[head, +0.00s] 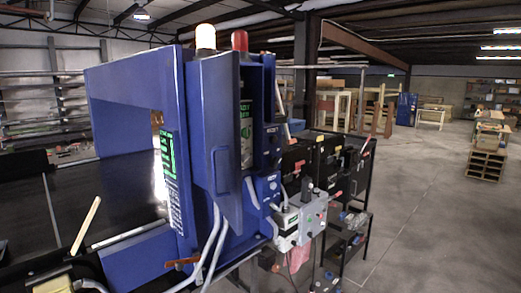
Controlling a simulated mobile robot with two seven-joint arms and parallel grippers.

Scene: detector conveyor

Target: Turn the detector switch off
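The blue detector (125,85) stands as an arch over the dark conveyor (110,200) at the left and middle. Its cabinet door (220,130), with a loop handle, stands swung out and hides part of the inside. A grey control box (303,222) sits low on the detector's right side, with small coloured spots and a dark knob or lever (308,187) near its top. A small blue box (267,187) is above it on the left. Which of these is the switch, and how it is set, is too small to tell. Neither of my grippers shows.
White conduits (212,245) hang below the cabinet. A black rack (355,205) with bins and tools stands right behind the control box. A pale wooden stick (85,225) leans over the conveyor. A pallet stack (487,160) is far right. The floor at the right front is clear.

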